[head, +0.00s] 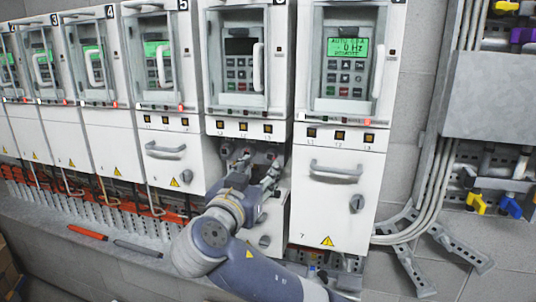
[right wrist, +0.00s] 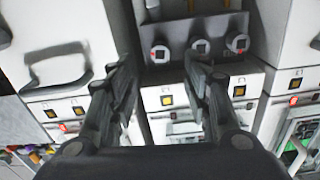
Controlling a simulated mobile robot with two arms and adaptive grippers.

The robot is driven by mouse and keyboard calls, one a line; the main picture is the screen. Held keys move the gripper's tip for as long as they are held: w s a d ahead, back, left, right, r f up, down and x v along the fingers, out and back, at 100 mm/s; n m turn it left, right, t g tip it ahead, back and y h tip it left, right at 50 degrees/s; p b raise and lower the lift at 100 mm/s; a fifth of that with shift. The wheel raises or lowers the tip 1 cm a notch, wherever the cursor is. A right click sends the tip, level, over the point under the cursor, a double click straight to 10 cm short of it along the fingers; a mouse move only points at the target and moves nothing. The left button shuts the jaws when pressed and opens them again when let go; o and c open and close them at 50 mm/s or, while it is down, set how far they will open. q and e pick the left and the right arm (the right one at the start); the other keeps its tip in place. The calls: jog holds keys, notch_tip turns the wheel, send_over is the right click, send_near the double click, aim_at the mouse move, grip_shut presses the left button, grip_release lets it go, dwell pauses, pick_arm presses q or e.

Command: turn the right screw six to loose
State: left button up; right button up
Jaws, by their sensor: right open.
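Drive six (head: 236,128) has its lower compartment open, with dark terminals behind my right gripper (head: 258,172) in the head view. The right wrist view appears turned over: a row of three round screw heads shows at the top. The leftmost there, toward drive seven, is the right screw (right wrist: 160,54); the middle screw (right wrist: 200,47) and left screw (right wrist: 238,43) follow. My right gripper (right wrist: 163,75) is open and empty, its fingers apart on either side of the right screw's line. Contact cannot be told. My left gripper is out of view.
Drive seven (head: 337,205), with a closed handled cover, stands close to the right of the arm; drive five (head: 172,160) is closed at the left. A ledge (head: 60,225) bears an orange tool (head: 87,232) and a grey tool (head: 137,248). Conduits (head: 448,150) run at the right.

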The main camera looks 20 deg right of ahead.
aim_at(271, 156)
jog(key=p+x, duration=0.4)
jog(key=x, duration=0.4)
jog(key=shift+w+d, duration=0.1)
jog(key=shift+d, duration=0.05)
jog(key=shift+f, duration=0.1)
jog(key=c, duration=1.1)
jog(key=shift+o, duration=0.2)
